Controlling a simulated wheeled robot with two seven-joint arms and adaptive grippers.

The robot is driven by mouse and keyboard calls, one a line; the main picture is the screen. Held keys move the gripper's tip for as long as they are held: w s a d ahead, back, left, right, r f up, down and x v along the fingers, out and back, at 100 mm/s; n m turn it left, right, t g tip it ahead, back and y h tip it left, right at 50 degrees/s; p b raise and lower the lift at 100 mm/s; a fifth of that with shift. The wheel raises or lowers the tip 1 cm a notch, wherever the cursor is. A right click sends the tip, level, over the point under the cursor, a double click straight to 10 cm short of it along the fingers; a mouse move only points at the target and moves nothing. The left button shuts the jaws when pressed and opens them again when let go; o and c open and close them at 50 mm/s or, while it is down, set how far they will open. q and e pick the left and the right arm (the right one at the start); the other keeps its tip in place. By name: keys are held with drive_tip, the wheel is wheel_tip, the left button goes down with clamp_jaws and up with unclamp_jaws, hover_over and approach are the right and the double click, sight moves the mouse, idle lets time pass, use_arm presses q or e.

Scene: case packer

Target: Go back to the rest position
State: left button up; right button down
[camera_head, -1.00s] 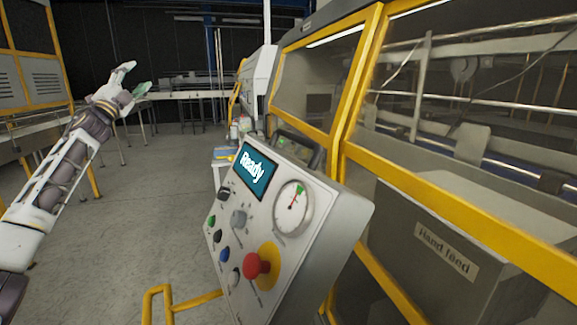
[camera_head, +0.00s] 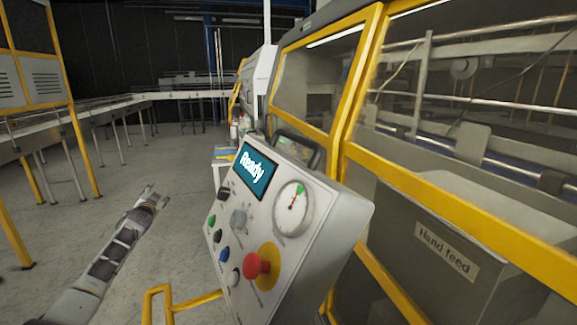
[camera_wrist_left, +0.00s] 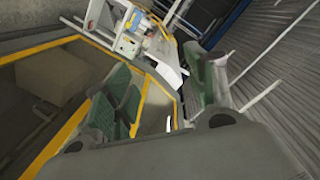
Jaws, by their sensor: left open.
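My left gripper (camera_head: 157,194) is low over the open floor in the head view, left of the control panel (camera_head: 322,207). It is apart from the panel and holds nothing. In the left wrist view its green-padded fingers (camera_wrist_left: 160,95) stand wide apart. The panel has a screen reading "Ready" (camera_head: 254,171), a dial (camera_head: 293,208), a red button on a yellow base (camera_head: 256,265) and several small knobs and buttons. My right gripper is in neither view.
A yellow rail (camera_head: 160,292) stands below the panel. A conveyor (camera_head: 110,105) runs along the left and back. The floor (camera_head: 120,180) between is clear.

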use_arm(q)
drive_tip(key=s+d+f+n+g+h, duration=0.1)
drive_tip(key=s+d+f+g, duration=0.15)
drive_tip(key=s+f, duration=0.75)
drive_tip(key=s+d+f+g, duration=0.15)
drive_tip(key=d+f, duration=0.25)
drive_tip(key=f, duration=1.5)
drive_tip(key=s+d+f+n+g+h, duration=0.1)
drive_tip(key=s+d+f+g, duration=0.3)
drive_tip(key=f, duration=1)
drive_tip(key=s+d+f+g+h, duration=0.1)
drive_tip(key=s+d+f, duration=0.2)
drive_tip(key=s+f, duration=0.75)
drive_tip(key=s+d+f+g, duration=0.1)
drive_tip(key=s+d+f, duration=0.2)
drive_tip(key=s+f, duration=0.8)
drive_tip(key=s+d+f+g, duration=0.2)
drive_tip(key=s+d+f, duration=0.1)
drive_tip(key=s, duration=1.2)
drive_tip(key=s+d+f+g, duration=0.1)
drive_tip(key=s+d+f, duration=0.3)
drive_tip(key=s, duration=1.2)
drive_tip(key=s+d+f+n+g+h, duration=0.1)
drive_tip(key=s+f, duration=0.5)
drive_tip(key=s, duration=1)
drive_tip(key=shift+d+g, duration=0.8)
drive_tip(key=shift+d, duration=0.35)
drive_tip(key=shift+w+f, duration=0.1)
